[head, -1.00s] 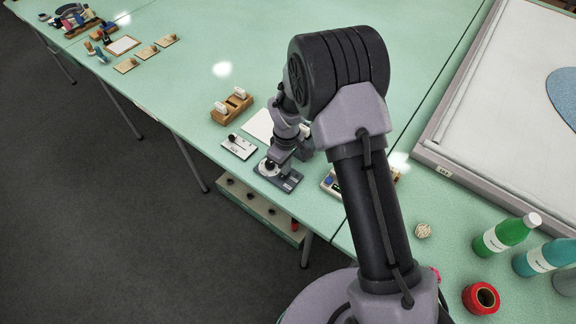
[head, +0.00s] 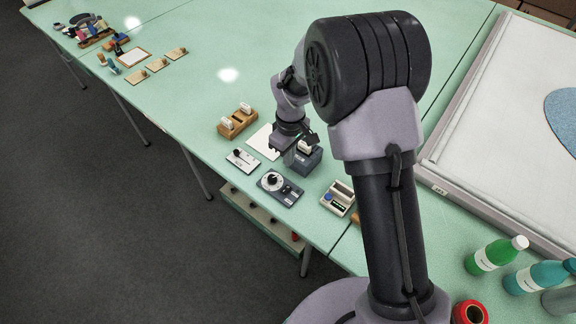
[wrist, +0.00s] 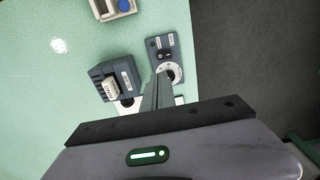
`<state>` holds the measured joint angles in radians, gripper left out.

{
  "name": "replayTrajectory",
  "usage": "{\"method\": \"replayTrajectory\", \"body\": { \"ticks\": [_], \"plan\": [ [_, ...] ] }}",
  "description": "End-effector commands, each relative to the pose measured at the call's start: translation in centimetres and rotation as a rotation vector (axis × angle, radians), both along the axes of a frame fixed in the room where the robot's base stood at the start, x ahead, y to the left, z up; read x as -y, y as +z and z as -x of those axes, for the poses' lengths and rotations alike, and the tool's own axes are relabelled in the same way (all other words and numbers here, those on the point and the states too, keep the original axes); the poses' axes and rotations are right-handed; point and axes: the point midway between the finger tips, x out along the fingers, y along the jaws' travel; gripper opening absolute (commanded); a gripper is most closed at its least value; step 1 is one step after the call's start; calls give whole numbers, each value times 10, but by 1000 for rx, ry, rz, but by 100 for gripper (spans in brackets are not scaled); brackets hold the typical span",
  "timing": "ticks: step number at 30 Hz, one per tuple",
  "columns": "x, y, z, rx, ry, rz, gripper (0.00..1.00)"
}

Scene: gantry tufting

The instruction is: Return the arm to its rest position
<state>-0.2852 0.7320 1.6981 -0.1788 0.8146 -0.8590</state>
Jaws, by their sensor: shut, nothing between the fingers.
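My arm reaches out over the mint-green table (head: 215,85). My gripper (head: 285,147) is at its far end in the head view, above the table near a dark grey box with a white labelled piece (head: 308,158). In the wrist view my gripper (wrist: 157,95) is shut and empty, with its fingers pressed together. Its fingers overlap the edge of a grey dial unit (wrist: 164,58) there, apparently above it. The dial unit also shows in the head view (head: 280,188), in front of the gripper. The upper arm hides part of the table.
A white switch plate (head: 242,160), a wooden holder (head: 236,122) and a small display device (head: 339,198) stand close by.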

Motion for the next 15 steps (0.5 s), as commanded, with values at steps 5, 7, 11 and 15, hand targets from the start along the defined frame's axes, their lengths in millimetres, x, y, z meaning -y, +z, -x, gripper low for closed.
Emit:
{"method": "replayTrajectory", "body": {
  "ticks": [5, 7, 11, 15],
  "plan": [
    [1, 10, 0, -1, 0, 1, 0],
    [1, 10, 0, -1, 0, 1, 0],
    [1, 10, -1, 1, 0, 1, 0],
    [1, 10, -1, 1, 0, 1, 0]
  ]
}}
